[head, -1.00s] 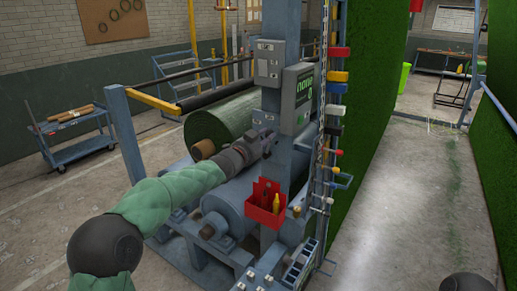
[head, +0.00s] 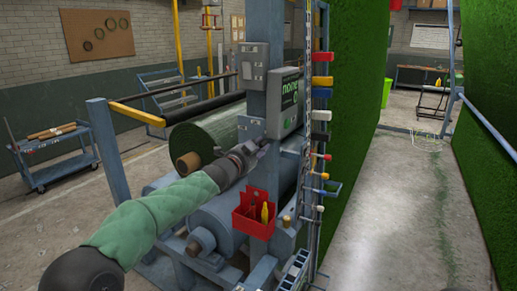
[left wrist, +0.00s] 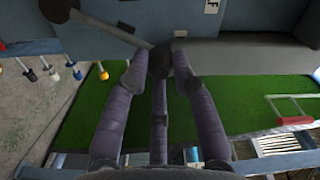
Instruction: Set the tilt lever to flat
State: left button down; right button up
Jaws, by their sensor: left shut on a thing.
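The tilt lever (left wrist: 105,25) shows in the left wrist view as a grey rod. It runs from a round pivot at the upper left down to a dark knob (left wrist: 160,60). My left gripper (left wrist: 160,66) is shut around that knob, with its purple-grey fingers on both sides. In the head view my left gripper (head: 257,149) is at the blue post (head: 265,80), below the grey display box. The lever is too small and covered to make out there. A white tag with a dark mark (left wrist: 211,6) is above right of the knob. My right gripper is out of view.
The display box (head: 285,103) is just above my left gripper. A red tool bin (head: 253,213) hangs below it. A green turf roll (head: 210,133) lies behind my arm. A rack with coloured pegs (head: 320,115) is to the right. The aisle floor (head: 392,220) is clear.

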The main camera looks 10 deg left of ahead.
pick_arm(q)
jog(key=shift+d+f, duration=0.1)
jog(key=shift+f, duration=0.1)
jog(key=c, duration=1)
grip_release()
jog(key=shift+r, duration=0.1)
jog(key=shift+s, duration=0.1)
jog(key=v, duration=1.1)
jog(key=shift+s, duration=0.4)
